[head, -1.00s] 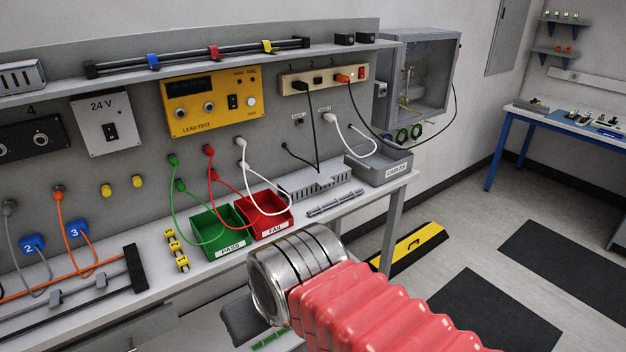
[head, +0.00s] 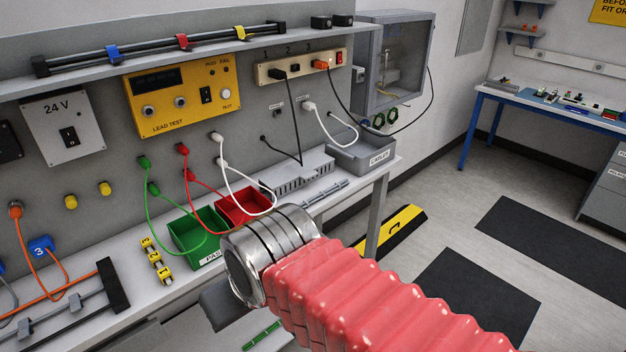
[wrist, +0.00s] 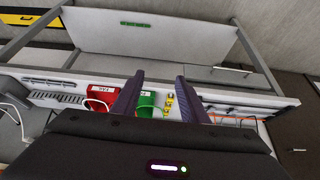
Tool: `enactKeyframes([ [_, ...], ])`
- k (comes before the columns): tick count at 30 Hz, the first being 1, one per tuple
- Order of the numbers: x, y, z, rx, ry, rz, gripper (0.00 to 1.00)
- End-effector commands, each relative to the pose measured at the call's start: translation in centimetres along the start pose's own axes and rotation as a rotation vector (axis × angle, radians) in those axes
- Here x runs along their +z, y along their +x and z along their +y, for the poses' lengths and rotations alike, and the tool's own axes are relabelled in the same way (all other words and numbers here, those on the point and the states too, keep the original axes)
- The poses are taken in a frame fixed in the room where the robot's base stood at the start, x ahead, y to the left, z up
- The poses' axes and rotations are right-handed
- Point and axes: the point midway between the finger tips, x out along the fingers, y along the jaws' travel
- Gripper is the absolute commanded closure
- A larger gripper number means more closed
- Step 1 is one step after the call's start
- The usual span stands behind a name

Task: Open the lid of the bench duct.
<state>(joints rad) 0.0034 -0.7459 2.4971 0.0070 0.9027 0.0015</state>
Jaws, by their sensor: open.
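The bench duct (head: 298,174), a pale grey slotted box, lies on the bench against the back panel, right of the red FAIL bin. Its flat lid looks shut. In the head view my red sleeved arm hides the fingers.
Red FAIL bin (head: 243,204) and green PASS bin (head: 190,238) stand left of the duct. Cables hang above it. A metal rail (head: 326,192) lies in front, and a grey CABLES tray (head: 362,157) stands at right.

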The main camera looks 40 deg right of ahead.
Motion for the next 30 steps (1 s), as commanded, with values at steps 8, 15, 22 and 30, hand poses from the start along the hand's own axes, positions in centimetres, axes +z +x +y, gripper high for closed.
enactKeyframes([
  [8,-0.4,1.6,0.0,-0.067,0.192,-0.096,0.40],
  [15,-2.0,4.0,-0.6,-0.189,0.505,-0.227,0.34],
  [22,-4.7,6.2,-0.2,-0.316,0.819,-0.327,0.34],
  [30,-8.9,8.9,2.0,-0.483,1.193,-0.409,0.34],
])
